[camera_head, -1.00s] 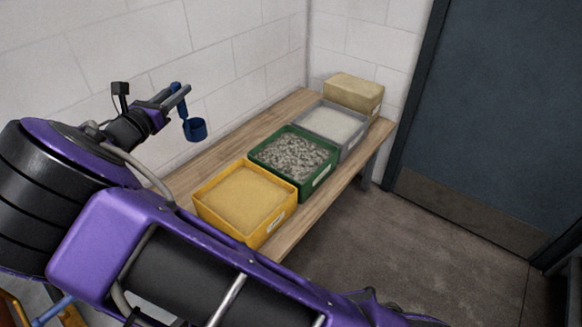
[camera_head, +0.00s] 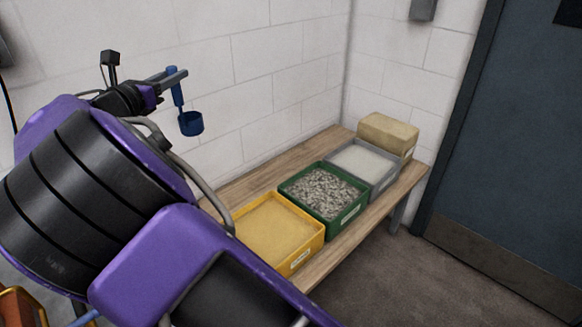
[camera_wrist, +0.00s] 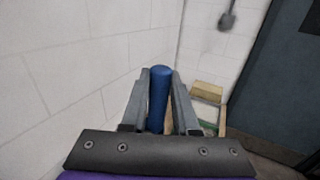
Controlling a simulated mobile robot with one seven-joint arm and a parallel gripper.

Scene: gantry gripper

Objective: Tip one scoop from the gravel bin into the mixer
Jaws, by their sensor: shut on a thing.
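My gripper (camera_head: 176,77) is shut on the handle of a blue scoop (camera_head: 190,123) in the head view. The scoop hangs with its cup below the fingers, in front of the white wall. In the wrist view the blue handle (camera_wrist: 159,98) stands between my two fingers (camera_wrist: 160,100). The cup's contents cannot be seen. The green bin (camera_head: 345,217) holding grey gravel (camera_head: 322,190) stands on the wooden bench, to the right of and below the scoop and apart from it. I see no mixer in these frames.
A yellow bin (camera_head: 300,262) of sand stands nearer on the bench (camera_head: 345,254). A grey bin (camera_head: 385,184) of pale material and a tan block (camera_head: 388,135) stand farther back. A dark door (camera_head: 525,165) is at right. The wall (camera_head: 270,70) runs behind the bench.

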